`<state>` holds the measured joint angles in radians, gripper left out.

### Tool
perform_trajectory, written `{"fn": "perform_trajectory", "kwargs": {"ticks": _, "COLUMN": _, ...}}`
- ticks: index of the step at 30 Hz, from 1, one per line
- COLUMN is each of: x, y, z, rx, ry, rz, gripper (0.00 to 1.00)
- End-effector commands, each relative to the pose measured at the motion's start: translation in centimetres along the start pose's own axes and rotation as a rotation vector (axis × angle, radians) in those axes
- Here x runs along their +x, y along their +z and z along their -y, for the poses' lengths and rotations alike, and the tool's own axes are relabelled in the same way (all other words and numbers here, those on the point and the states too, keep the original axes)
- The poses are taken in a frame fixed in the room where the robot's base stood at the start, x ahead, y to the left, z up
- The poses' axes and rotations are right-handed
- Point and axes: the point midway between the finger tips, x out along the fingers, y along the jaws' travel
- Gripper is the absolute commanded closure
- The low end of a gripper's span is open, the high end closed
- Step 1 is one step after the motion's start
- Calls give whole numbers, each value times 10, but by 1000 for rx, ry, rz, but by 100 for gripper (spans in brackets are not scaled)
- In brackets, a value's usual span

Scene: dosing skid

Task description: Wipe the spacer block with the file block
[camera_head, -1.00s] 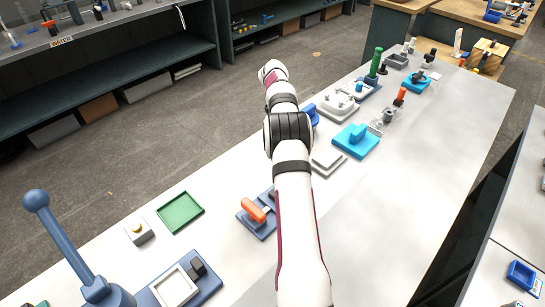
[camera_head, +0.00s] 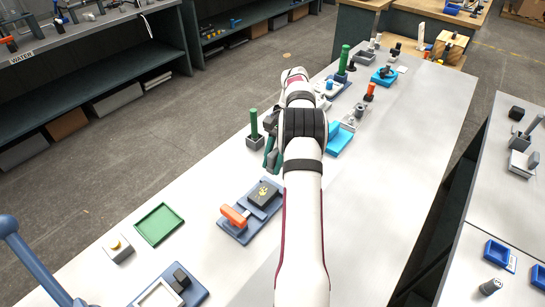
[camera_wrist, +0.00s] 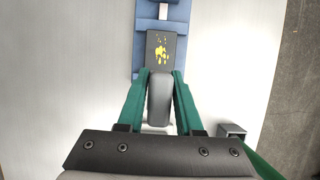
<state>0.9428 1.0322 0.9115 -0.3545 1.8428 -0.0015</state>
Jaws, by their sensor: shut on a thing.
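The spacer block, a dark block with yellow smears (camera_head: 263,194), sits on a blue fixture (camera_head: 237,230) with an orange handle. In the wrist view the spacer block (camera_wrist: 161,50) lies just ahead of my fingertips. My gripper (camera_wrist: 161,74) has green fingers shut on a grey rounded block, apparently the file block (camera_wrist: 160,100). Its far end appears close to the spacer block's near edge; I cannot tell whether they touch. In the head view my green fingers (camera_head: 271,153) show beyond the fixture, partly behind my arm, and the held block is hidden.
A grey box (camera_head: 255,142) with a green post stands beside my gripper; it also shows in the wrist view (camera_wrist: 232,130). A green tray (camera_head: 159,224) and a small box with a yellow button (camera_head: 118,249) lie to the left. Other fixtures stand farther along the bench.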

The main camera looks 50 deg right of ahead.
Motion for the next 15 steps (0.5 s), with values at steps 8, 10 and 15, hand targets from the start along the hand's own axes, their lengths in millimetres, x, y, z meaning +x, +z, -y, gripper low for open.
{"fn": "perform_trajectory", "kwargs": {"ticks": 8, "x": 24, "y": -9, "z": 0, "rx": -1, "ry": 2, "rz": 2, "gripper": 100}}
{"fn": "perform_trajectory", "kwargs": {"ticks": 10, "x": 30, "y": -12, "z": 0, "rx": -1, "ry": 2, "rz": 1, "gripper": 100}}
{"fn": "perform_trajectory", "kwargs": {"ticks": 15, "x": 45, "y": -18, "z": 0, "rx": 0, "ry": 2, "rz": 2, "gripper": 100}}
